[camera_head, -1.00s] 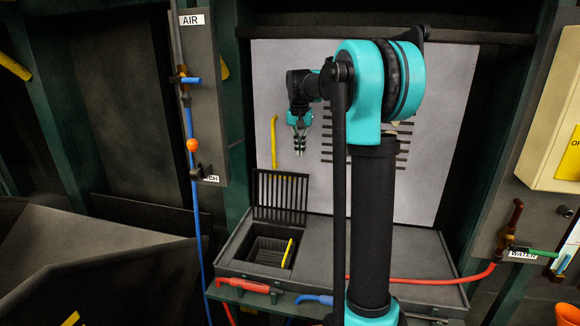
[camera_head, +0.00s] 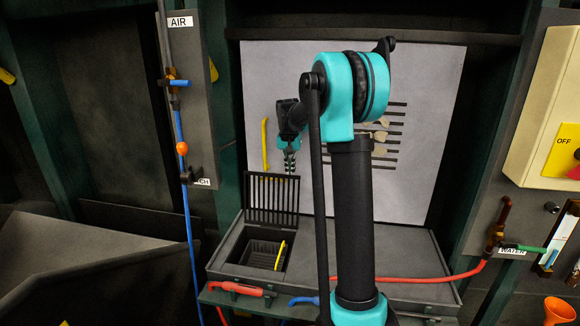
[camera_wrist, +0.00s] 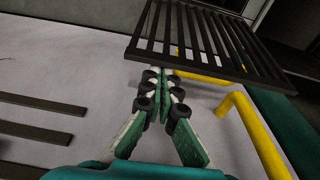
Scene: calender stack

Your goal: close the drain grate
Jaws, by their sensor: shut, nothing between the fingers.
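The drain grate (camera_head: 271,199) is a dark slatted panel standing upright, open, at the back of a square drain opening (camera_head: 262,250) in the grey bench top. Inside the opening is a dark basket with a yellow strip (camera_head: 280,255). My gripper (camera_head: 290,170) is shut and empty, pointing down just above the grate's top right part in the head view. In the wrist view the grate (camera_wrist: 208,40) spans the top, and my shut fingertips (camera_wrist: 163,75) lie close to its near edge. I cannot tell whether they touch it.
A yellow bent bar (camera_wrist: 250,130) runs beside my fingers in the wrist view; it shows on the back panel (camera_head: 265,145) in the head view. A red hose (camera_head: 425,279) crosses the bench's right part, which is otherwise clear. A red-handled tool (camera_head: 236,288) lies along the front edge.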

